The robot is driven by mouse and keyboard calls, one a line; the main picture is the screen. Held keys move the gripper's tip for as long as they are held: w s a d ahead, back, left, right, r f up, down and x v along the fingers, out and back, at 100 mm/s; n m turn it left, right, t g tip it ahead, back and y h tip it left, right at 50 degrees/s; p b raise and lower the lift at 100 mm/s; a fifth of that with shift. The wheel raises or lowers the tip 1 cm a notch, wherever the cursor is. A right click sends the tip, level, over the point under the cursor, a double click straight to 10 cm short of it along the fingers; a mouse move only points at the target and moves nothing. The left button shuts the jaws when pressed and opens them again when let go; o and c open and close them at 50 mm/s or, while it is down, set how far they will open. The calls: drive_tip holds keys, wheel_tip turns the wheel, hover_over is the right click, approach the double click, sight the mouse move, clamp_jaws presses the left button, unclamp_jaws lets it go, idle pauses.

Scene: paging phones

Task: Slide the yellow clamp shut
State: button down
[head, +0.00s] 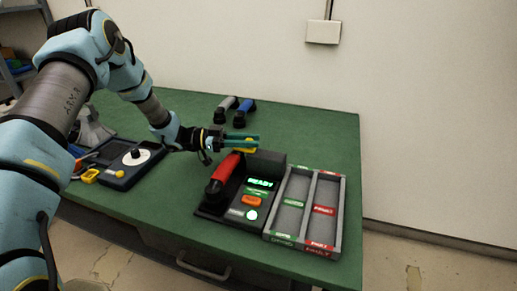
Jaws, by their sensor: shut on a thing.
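The yellow clamp (250,147) sits at the back of the black test station (238,211), by the left end of a dark grey block (267,162). My gripper (247,141) reaches in from the left with its green fingers level and is shut on the clamp. The fingers hide part of the clamp, so how far it has slid is hard to tell. A red handset (223,174) lies on the left of the station, below the gripper. The station's screen (261,183) shows READY in green.
A grey two-compartment tray (341,216) with green and red labels stands right of the station. A grey handset (225,108) and a blue handset (243,112) lie behind the gripper. A blue device with a white dial (136,157) sits left. The green table's (315,133) back right is clear.

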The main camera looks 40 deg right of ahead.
drive_tip(key=shift+w+a, duration=0.15)
drive_tip(key=shift+w, duration=0.05)
drive_tip(key=c, duration=0.9)
unclamp_jaws()
drive_tip(key=shift+o, duration=1.4)
drive_tip(key=b+v, duration=0.3)
drive_tip(key=v, duration=0.7)
drive_tip(key=shift+w+a+b, duration=0.25)
drive_tip(key=shift+a+b, duration=0.05)
drive_tip(key=shift+b, duration=0.1)
drive_tip(key=shift+w, duration=0.1)
